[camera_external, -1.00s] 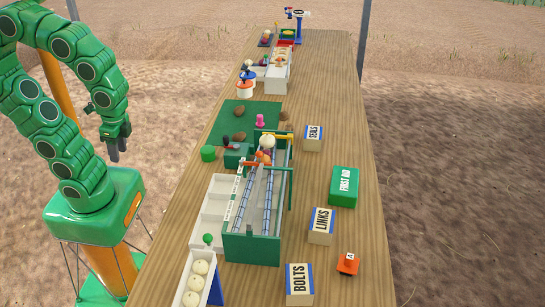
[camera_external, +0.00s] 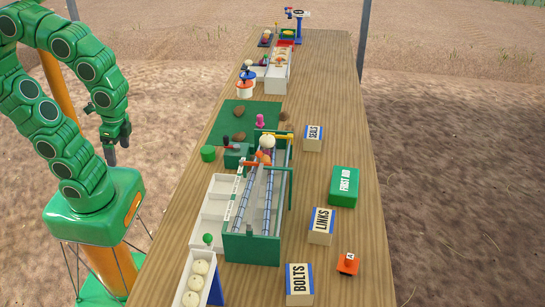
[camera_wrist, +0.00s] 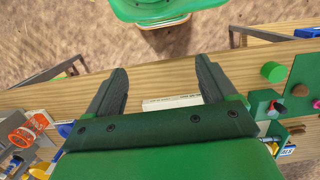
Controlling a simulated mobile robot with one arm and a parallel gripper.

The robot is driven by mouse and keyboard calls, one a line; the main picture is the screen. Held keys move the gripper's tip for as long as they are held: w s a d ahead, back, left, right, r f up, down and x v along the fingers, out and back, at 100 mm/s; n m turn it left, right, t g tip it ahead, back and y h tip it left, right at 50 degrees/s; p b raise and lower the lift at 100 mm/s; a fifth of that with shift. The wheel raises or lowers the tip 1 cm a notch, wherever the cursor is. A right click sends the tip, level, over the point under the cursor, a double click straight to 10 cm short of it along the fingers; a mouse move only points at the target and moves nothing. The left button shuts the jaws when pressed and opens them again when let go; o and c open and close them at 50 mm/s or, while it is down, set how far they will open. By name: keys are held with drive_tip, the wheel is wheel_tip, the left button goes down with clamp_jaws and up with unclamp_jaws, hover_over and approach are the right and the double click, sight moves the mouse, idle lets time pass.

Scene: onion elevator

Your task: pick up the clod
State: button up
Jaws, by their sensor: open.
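Brown lumps that look like clods lie around the green mat: one on its upper part (camera_external: 239,110), one at its right edge (camera_external: 283,115) and one near its lower edge (camera_external: 240,136). I cannot tell which is the task's clod. My gripper (camera_external: 111,158) hangs pointing down off the table's left side, apart from the lumps. In the wrist view my gripper (camera_wrist: 163,66) has its fingers spread, with nothing between them but background and a white tray edge.
The green elevator trough (camera_external: 250,248) stands below the mat (camera_external: 225,118), with pale and orange round items at its top. A green cylinder (camera_external: 208,154) and a pink piece (camera_external: 260,121) stand nearby. Labelled boxes line the right. The table's far right is clear.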

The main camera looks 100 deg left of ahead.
drive_tip(key=shift+w, duration=0.1)
drive_tip(key=w+a+n, duration=0.1)
drive_tip(key=w+a, duration=0.3)
drive_tip(key=w, duration=0.3)
drive_tip(key=w+a, duration=0.4)
drive_tip(key=w, duration=0.4)
drive_tip(key=n+t, duration=0.2)
hover_over(238, 136)
drive_tip(key=a, duration=0.1)
wheel_tip(238, 136, down, 18)
drive_tip(key=shift+w+a+r, duration=0.1)
drive_tip(key=shift+a+r, duration=0.05)
drive_tip(key=shift+a+f, duration=0.4)
drive_tip(key=shift+d+f, duration=0.15)
drive_tip(key=shift+f, duration=1.7)
drive_tip(key=shift+d+f, duration=0.15)
drive_tip(key=shift+f, duration=1.7)
drive_tip(key=c, duration=1.2)
